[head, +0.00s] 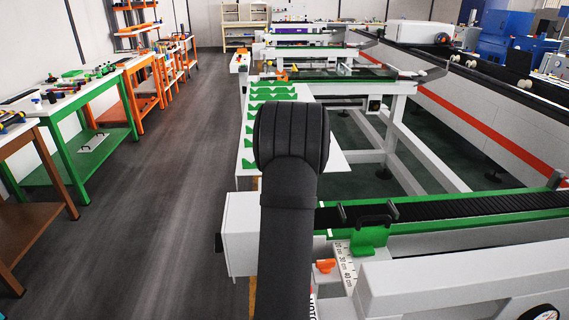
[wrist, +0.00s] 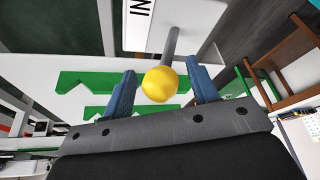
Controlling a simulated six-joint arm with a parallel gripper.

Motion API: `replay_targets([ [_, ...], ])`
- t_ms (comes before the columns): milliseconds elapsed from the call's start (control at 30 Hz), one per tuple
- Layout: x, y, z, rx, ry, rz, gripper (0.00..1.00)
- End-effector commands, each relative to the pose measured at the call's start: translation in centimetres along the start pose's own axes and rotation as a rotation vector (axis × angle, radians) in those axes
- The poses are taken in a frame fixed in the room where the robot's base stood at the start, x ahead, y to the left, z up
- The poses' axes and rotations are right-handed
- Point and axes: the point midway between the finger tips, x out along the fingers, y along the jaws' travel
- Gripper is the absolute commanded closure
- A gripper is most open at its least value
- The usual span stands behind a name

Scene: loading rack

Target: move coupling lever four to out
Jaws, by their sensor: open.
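In the wrist view a lever with a yellow ball knob (wrist: 160,84) on a grey rod stands between the two blue fingers of my gripper (wrist: 161,90). The fingers are apart, with a gap on each side of the knob. A white plate (wrist: 150,25) with part of a black label reading "IN" is behind the rod. I cannot read a lever number. In the head view my black arm covers the middle, and the lever and gripper are hidden behind it.
Green notched racks (wrist: 95,82) lie behind the fingers in the wrist view. In the head view a green-edged conveyor (head: 450,210) and a white frame are at right. Workbenches (head: 90,110) line the left, with clear floor (head: 180,170) between.

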Motion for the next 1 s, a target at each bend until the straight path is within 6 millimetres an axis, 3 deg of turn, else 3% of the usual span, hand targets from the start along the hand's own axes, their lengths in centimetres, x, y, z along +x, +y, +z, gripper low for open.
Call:
replay_targets([
  [200,0.0,0.0,0.0,0.000,0.000,0.000,0.46],
  [400,0.0,0.0,0.0,0.000,0.000,0.000,0.85],
  [500,0.0,0.0,0.0,0.000,0.000,0.000,1.00],
  [1000,-0.1,-1.5,-1.0,-0.053,-0.067,0.120,1.00],
])
